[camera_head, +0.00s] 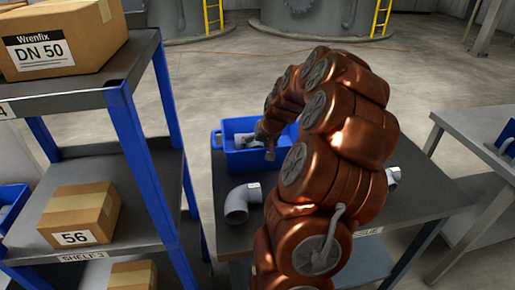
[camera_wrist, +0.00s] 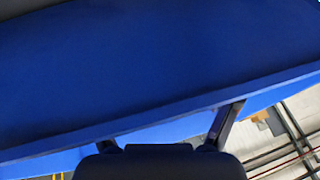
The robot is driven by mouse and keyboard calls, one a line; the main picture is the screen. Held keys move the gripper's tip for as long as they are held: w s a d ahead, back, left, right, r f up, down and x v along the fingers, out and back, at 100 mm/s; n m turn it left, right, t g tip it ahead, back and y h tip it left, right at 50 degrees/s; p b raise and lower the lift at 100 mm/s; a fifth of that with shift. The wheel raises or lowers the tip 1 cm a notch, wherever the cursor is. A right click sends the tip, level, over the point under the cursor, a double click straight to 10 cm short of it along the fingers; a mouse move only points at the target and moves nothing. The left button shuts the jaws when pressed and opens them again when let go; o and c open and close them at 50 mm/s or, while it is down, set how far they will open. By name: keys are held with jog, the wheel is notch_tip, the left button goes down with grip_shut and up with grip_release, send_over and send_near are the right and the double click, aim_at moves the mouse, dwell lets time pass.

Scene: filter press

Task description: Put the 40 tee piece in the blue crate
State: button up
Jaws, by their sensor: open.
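The blue crate (camera_head: 240,161) stands on the dark table left of my arm, and its blue wall fills most of the wrist view (camera_wrist: 160,60). My gripper (camera_head: 270,153) is at the crate's right part, pointing down. In the wrist view its two fingers (camera_wrist: 168,135) are spread apart with nothing seen between them. A small grey shape (camera_head: 243,141) shows inside the crate, too small to identify. I cannot pick out the 40 tee piece with certainty. A grey piece (camera_head: 393,176) at the right of my arm is partly hidden by it.
A grey pipe elbow (camera_head: 238,204) with a white label lies on the table (camera_head: 222,238) in front of the crate. A shelf rack with blue posts (camera_head: 140,140) and cardboard boxes (camera_head: 80,213) stands close at the left. Another grey table (camera_head: 470,128) stands at the right.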

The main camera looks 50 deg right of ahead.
jog(key=shift+r, duration=0.25)
jog(key=v, duration=1.1)
jog(key=shift+s+r+b, duration=0.2)
jog(key=shift+r+b, duration=0.15)
jog(key=s+a+f+n+g+y, duration=0.1)
jog(key=a+n+g, duration=0.1)
jog(key=a, duration=1)
jog(key=s+a+f+n+g+y, duration=0.1)
jog(key=a+n, duration=0.2)
jog(key=a, duration=0.9)
jog(key=s+a+f+n+g, duration=0.1)
jog(key=s+a+f+g, duration=0.1)
jog(key=s+a, duration=0.4)
jog(key=s+a+f+n+g+h, duration=0.1)
jog(key=s+a, duration=0.5)
jog(key=s, duration=0.8)
notch_tip(320, 180, down, 2)
jog(key=shift+a+f+n+g+h, duration=0.3)
jog(key=shift+a+n+g, duration=0.15)
jog(key=shift+g, duration=0.45)
